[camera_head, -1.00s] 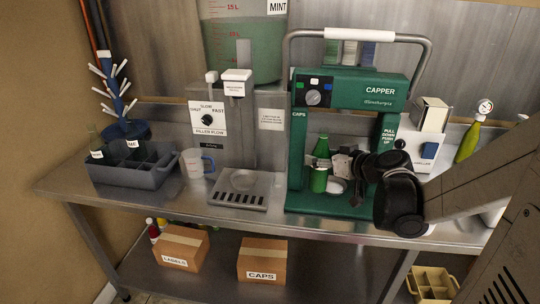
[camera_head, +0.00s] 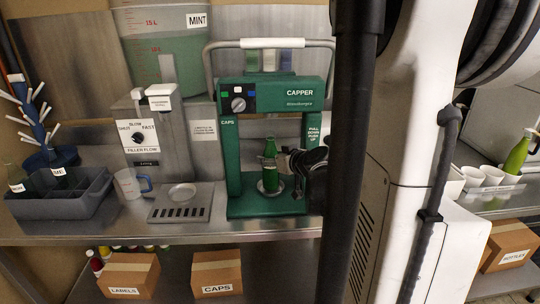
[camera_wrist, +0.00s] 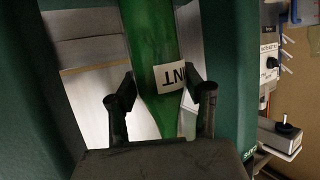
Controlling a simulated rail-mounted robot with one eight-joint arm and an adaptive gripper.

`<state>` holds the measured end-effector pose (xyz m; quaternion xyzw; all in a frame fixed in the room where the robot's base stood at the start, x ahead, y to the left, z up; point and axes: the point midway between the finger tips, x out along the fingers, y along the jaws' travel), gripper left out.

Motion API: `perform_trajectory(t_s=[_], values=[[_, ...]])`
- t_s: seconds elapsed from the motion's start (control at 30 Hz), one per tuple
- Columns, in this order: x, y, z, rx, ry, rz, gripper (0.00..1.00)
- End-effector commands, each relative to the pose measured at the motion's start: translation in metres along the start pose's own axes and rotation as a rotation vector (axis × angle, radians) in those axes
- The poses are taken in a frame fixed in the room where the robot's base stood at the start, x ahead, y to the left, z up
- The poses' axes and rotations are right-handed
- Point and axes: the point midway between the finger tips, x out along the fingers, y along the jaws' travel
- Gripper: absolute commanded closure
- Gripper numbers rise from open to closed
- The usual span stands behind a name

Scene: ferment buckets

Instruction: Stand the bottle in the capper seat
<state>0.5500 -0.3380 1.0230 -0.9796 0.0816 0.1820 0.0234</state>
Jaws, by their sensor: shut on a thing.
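The green bottle (camera_head: 270,160) is upright inside the frame of the green capper (camera_head: 265,95). Its base is over the round silver seat (camera_head: 262,190); I cannot tell whether it bears fully on it. My gripper (camera_head: 286,160) reaches in from the right at the bottle's mid height, its tips partly hidden. In the wrist view, the bottle (camera_wrist: 150,50) appears upside down, with a white label, between the two fingers of my gripper (camera_wrist: 162,98). The fingers are shut on it near where it narrows.
The capper's posts flank the bottle closely. My arm and column hide the bench right of the capper.

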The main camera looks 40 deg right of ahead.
Motion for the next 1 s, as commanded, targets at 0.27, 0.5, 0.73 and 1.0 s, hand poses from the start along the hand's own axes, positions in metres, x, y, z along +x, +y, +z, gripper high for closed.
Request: perform_trajectory(t_s=[0.27,0.5,0.73,1.0], values=[[0.0008,-0.0004,0.0028,0.0,0.001,0.0,1.0],[0.002,-0.0004,0.0057,0.0,0.0,-0.001,0.52],[0.0018,-0.0004,0.0052,0.0,0.0,-0.001,0.36],[-0.0009,-0.0003,0.0017,0.0,0.0,0.0,0.36]])
